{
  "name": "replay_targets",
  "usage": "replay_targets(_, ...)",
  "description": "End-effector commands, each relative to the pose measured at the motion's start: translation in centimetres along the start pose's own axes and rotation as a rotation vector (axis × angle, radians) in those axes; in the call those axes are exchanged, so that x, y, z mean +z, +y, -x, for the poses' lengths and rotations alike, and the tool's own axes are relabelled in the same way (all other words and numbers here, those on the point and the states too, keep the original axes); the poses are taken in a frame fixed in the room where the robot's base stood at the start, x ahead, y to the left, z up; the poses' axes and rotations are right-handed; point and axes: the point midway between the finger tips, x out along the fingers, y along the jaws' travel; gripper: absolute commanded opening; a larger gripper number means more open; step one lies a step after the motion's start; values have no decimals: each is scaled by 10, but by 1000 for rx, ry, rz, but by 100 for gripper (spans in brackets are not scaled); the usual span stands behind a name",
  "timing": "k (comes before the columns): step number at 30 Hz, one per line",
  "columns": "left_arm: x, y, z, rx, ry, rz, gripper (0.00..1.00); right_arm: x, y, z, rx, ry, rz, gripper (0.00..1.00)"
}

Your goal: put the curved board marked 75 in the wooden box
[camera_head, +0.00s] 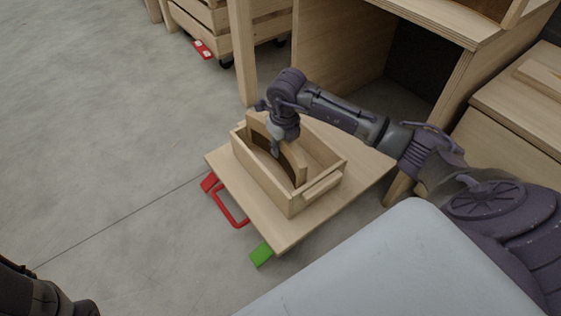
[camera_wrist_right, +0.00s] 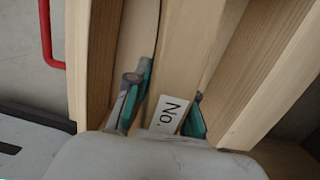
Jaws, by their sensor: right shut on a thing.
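The wooden box (camera_head: 270,190) is open-topped and stands on a low wooden platform. A curved board (camera_head: 290,160) is inside the box's outline, on edge, with part of it below the rim. My right gripper (camera_head: 276,150) is over the box and shut on the board. In the right wrist view, the gripper's fingers (camera_wrist_right: 165,108) lie on either side of the board (camera_wrist_right: 188,40), with box walls on both sides. A white label (camera_wrist_right: 168,114) on it reads "No."; its number is hidden. I cannot tell whether the board touches the box floor. My left gripper is not seen.
The low platform (camera_head: 278,238) has red and green pieces at its edge and a red handle (camera_head: 230,208). A wooden workbench (camera_head: 345,50) stands behind, and a slatted crate (camera_head: 205,28) on wheels at the back.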

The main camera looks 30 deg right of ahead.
Motion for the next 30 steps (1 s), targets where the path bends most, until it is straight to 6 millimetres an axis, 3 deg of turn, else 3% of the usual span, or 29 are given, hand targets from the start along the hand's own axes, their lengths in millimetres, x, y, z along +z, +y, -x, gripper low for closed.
replay_targets(10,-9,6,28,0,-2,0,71,-5,0,-40,0,-1,-1,0)
replay_targets(22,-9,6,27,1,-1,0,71,-5,0,-42,0,-1,0,0)
replay_targets(23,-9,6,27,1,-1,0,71,-5,0,-43,0,1,0,28)
replay_targets(24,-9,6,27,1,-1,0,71,-5,0,-42,0,1,0,35)
replay_targets(27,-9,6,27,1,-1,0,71,-5,0,-42,0,1,0,48)
replay_targets(30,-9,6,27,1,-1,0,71,-5,0,-42,0,1,0,48)
